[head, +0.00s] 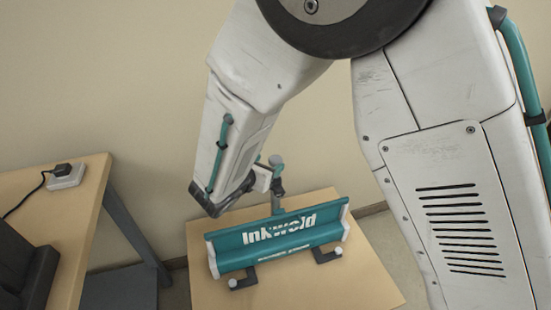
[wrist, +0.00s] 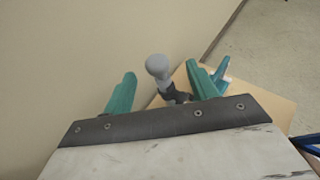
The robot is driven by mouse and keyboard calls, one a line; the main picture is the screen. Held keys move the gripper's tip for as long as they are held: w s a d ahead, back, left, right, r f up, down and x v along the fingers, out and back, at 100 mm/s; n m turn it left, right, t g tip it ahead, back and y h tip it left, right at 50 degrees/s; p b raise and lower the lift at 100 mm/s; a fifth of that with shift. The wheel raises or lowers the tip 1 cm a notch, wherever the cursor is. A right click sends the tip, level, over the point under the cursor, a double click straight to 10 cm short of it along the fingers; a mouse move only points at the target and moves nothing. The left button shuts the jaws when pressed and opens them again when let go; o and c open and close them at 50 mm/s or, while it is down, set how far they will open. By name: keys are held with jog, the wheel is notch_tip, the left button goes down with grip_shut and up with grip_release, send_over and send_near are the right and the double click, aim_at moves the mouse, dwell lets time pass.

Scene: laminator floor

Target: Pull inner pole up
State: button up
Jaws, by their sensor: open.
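The inner pole (wrist: 158,66) shows in the wrist view as a grey rod with a rounded grey knob on top and a dark collar lower down. Its knob (head: 276,160) shows in the head view behind the teal banner stand (head: 280,241), which carries white "Inkwold" lettering. My gripper (wrist: 160,70) is open, with one teal finger on each side of the pole in the wrist view and visible gaps to it. In the head view my gripper (head: 268,180) is beside the upper pole. The lower pole is partly hidden by my gripper and the banner stand.
The banner stand rests on dark feet on a light wooden top (head: 350,276). A wooden desk (head: 88,205) with a white power adapter (head: 66,176) and a dark object (head: 38,272) stands at left. A beige wall (head: 90,80) rises close behind.

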aim_at(276, 157)
jog(key=x, duration=0.7)
jog(key=shift+w+a+f, duration=0.25)
jog(key=shift+w+f, duration=0.1)
jog(key=shift+f, duration=0.05)
grip_shut()
jog(key=shift+r, duration=0.15)
